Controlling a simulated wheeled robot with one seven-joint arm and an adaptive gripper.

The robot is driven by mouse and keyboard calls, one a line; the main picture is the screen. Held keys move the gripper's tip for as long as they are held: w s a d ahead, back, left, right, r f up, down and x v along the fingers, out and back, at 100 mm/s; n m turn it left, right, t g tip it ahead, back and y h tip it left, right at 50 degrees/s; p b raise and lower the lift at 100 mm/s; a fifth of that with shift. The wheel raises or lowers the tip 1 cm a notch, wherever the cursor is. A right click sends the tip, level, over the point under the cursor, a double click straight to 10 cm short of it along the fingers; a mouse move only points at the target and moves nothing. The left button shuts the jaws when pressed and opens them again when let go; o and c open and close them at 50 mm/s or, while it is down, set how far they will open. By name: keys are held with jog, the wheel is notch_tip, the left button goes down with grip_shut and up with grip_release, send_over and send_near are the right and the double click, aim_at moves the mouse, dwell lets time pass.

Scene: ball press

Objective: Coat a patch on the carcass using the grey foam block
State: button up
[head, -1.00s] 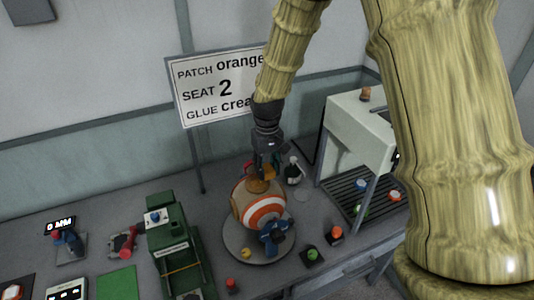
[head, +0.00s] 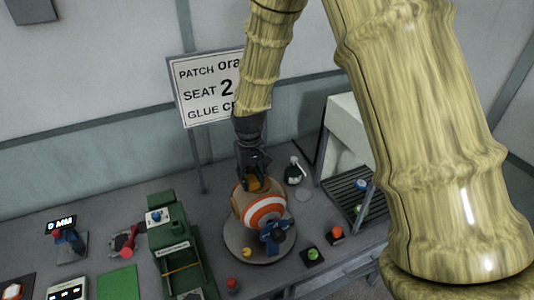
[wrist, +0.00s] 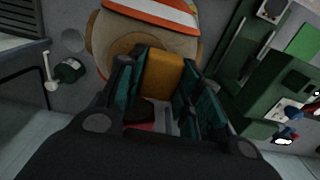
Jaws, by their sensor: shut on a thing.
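The carcass (head: 265,213) is a tan ball with orange and white bands on a round grey plate (head: 236,244). Its banded side shows at the top of the wrist view (wrist: 165,12). My gripper (head: 254,175) is over the top of the ball, shut on an amber-orange block (wrist: 163,75). The block is at or just above a brown round patch (wrist: 122,45) on the ball; I cannot tell whether they touch. The held block does not look grey, and I cannot make out a grey foam block elsewhere.
A blue clamp-like part (head: 277,238) sits at the ball's front. A dark bottle (head: 294,171) stands behind right. A green press (head: 172,240) is at left, a slatted rack (head: 345,190) at right. The sign (head: 195,85) is partly hidden by my arm.

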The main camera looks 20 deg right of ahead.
aim_at(268, 181)
jog(key=shift+w+d, duration=0.1)
jog(key=shift+d, duration=2.65)
notch_tip(268, 181, up, 2)
jog(key=shift+w+d, duration=0.15)
jog(key=shift+s+r, duration=0.2)
jog(key=shift+r, duration=1.05)
notch_tip(268, 181, up, 3)
jog(key=shift+r, duration=0.2)
jog(key=shift+w, duration=0.1)
jog(key=shift+f, duration=0.1)
